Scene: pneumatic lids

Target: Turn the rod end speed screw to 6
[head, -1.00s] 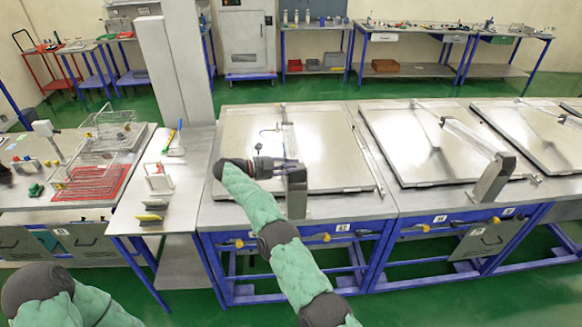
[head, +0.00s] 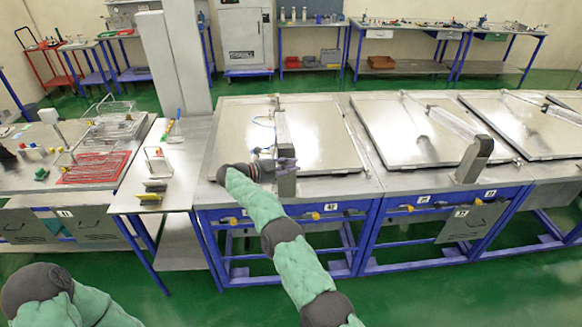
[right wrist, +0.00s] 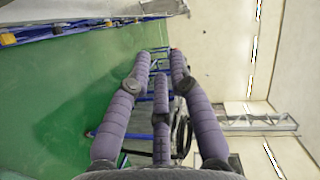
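A grey pneumatic cylinder (head: 282,125) runs lengthwise over the flat metal lid (head: 239,133) of the nearest bench, with its near end block (head: 286,186) at the bench's front edge. The rod end speed screw is too small to make out, and I cannot read its setting. My right gripper (head: 286,164) is at the near end of this cylinder, pointing right, and overlaps it in the head view. I cannot tell whether it touches or how far its fingers are apart. My left gripper is outside the head view; only part of that arm shows at lower left.
Two similar lids with cylinders stand to the right, the nearer with its cylinder end (head: 474,160). A narrow side table (head: 181,190) with small items adjoins on the left, beside a bench with wire baskets and a red mat (head: 94,168). Green floor (head: 200,300) is clear in front.

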